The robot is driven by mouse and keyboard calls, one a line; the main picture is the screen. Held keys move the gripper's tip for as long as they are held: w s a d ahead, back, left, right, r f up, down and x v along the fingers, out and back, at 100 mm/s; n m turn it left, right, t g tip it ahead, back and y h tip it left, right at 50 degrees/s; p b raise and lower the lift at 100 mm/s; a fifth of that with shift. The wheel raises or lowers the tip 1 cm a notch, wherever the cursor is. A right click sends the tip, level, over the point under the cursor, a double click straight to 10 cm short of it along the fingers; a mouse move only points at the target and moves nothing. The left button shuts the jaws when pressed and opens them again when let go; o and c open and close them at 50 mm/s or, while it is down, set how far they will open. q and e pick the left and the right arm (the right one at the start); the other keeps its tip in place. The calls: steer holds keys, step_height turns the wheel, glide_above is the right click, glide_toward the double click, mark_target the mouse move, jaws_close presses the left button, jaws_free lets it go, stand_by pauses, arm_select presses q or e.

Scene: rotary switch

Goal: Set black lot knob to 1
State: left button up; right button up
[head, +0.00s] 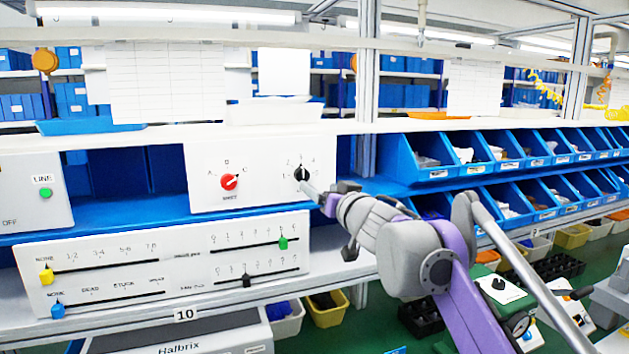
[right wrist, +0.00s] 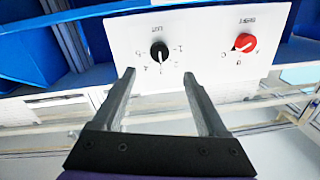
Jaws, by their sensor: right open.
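The black LOT knob (head: 302,175) is on the right side of a white panel (head: 262,170). It also shows in the upside-down right wrist view (right wrist: 159,51), with small numbers around one side of it. Its white mark points roughly up the panel; I cannot read exactly which number it meets. My right gripper (head: 313,190) is just in front of the knob, to its lower right in the head view. In the wrist view the right gripper (right wrist: 158,74) is open and empty, its two fingers lined up either side of the knob, seemingly short of it. My left gripper is not in view.
A red SHIFT knob (head: 229,182) sits on the same panel, to the left. Below is a white slider panel (head: 170,262) with coloured sliders. A panel with a green LINE button (head: 45,193) stands at left. Blue bins (head: 440,160) fill the right.

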mark_target(303, 176)
steer(key=p+x, duration=0.2)
steer(key=x, duration=0.6)
steer(key=shift+w+r, duration=0.15)
steer(key=shift+w, duration=0.2)
steer(key=shift+w+a+p, duration=0.25)
steer(key=shift+w+p, duration=0.1)
steer(key=shift+w, duration=0.15)
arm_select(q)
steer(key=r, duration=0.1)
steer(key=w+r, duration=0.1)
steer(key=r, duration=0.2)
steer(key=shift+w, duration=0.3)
arm_select(e)
steer(key=shift+c, duration=0.3)
jaws_close()
